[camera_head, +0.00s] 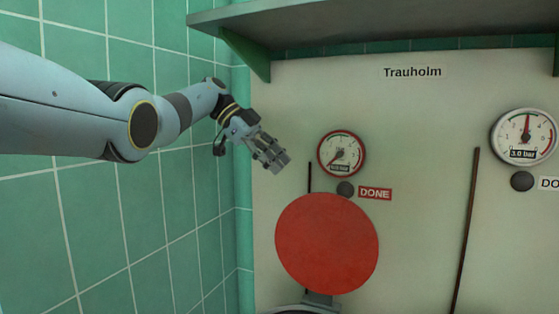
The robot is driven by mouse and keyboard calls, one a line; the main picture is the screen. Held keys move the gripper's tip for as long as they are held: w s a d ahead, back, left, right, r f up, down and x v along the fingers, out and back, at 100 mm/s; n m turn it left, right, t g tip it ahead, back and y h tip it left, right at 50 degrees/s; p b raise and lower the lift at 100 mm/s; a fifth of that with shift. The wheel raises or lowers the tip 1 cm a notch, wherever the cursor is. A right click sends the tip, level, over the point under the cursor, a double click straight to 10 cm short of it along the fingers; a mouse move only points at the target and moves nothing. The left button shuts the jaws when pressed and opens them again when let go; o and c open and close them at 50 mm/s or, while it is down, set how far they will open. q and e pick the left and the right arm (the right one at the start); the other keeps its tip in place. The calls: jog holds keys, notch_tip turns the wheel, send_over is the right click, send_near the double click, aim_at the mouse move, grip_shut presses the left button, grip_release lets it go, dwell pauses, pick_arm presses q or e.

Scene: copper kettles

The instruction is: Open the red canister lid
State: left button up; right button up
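A large round red lid (327,243) stands raised, its flat face toward me, in the lower middle of the head view. A grey hinge-like piece (319,300) shows at its lower edge. Below that, a dark curved rim (298,309) is cut off by the bottom of the picture, so the canister's body is hidden. My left gripper (271,158) is above and left of the lid, apart from it in the picture. Its fingers appear close together, but whether they are shut is unclear. Nothing shows between them. My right gripper is not in view.
A pale panel labelled "Trauholm" (412,72) stands behind, with a left gauge (341,153), a right gauge (525,136) and a red "DONE" sign (375,194). A dark rod (466,230) stands right of the lid. A shelf (380,22) overhangs above; green tiles (90,215) wall the left.

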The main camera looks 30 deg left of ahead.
pick_arm(q)
jog(key=shift+s+a+p, duration=0.15)
jog(key=shift+a+p, duration=0.35)
jog(key=shift+a, duration=0.2)
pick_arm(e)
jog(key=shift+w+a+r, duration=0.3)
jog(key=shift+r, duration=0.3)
